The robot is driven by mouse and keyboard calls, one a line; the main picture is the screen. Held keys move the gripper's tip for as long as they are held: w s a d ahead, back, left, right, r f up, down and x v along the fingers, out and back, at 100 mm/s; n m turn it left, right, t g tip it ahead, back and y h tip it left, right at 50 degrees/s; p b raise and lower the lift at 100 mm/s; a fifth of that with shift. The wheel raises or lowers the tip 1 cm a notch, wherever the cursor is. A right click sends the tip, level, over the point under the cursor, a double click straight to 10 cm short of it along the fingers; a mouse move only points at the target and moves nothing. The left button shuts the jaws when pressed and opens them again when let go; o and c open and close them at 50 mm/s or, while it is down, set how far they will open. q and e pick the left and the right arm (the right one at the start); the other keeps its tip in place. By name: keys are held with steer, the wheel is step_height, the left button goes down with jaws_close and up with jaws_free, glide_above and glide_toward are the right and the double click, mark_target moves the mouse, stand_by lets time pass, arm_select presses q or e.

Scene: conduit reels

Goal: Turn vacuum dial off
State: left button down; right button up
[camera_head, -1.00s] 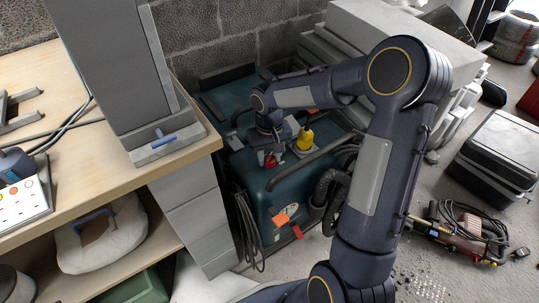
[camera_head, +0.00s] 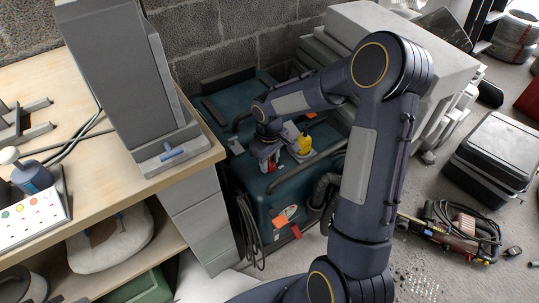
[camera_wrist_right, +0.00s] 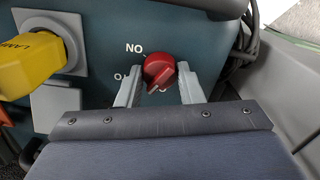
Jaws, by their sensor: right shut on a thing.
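The vacuum (camera_head: 290,190) is a dark teal machine on the floor beside the workbench. Its red dial (camera_wrist_right: 158,70) shows in the right wrist view on a teal panel, with white lettering "NO" and a partly hidden "O" mark beside it. My right gripper (camera_wrist_right: 158,86) has its two grey fingers on either side of the dial and is shut on it. In the head view my right gripper (camera_head: 266,156) reaches down onto the vacuum's top, and the dial shows there as a small red patch (camera_head: 271,167). My left gripper is not in view.
A yellow plug (camera_wrist_right: 30,66) sits in a socket left of the dial, also visible in the head view (camera_head: 304,143). A black tubular handle and hose surround the vacuum. The wooden workbench (camera_head: 110,190) with a grey column stands at left; a black case (camera_head: 492,155) is at right.

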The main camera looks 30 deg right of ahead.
mark_target(269, 161)
steer(key=n+p, duration=0.2)
steer(key=n, duration=0.1)
steer(key=shift+r, duration=0.15)
steer(key=shift+n+p, duration=0.75)
steer(key=shift+n, duration=0.95)
steer(key=o, duration=1)
steer(key=shift+c, duration=0.2)
step_height(269, 161, up, 8)
steer(key=p, duration=0.2)
steer(key=shift+f+p, duration=0.25)
steer(key=shift+p, duration=0.1)
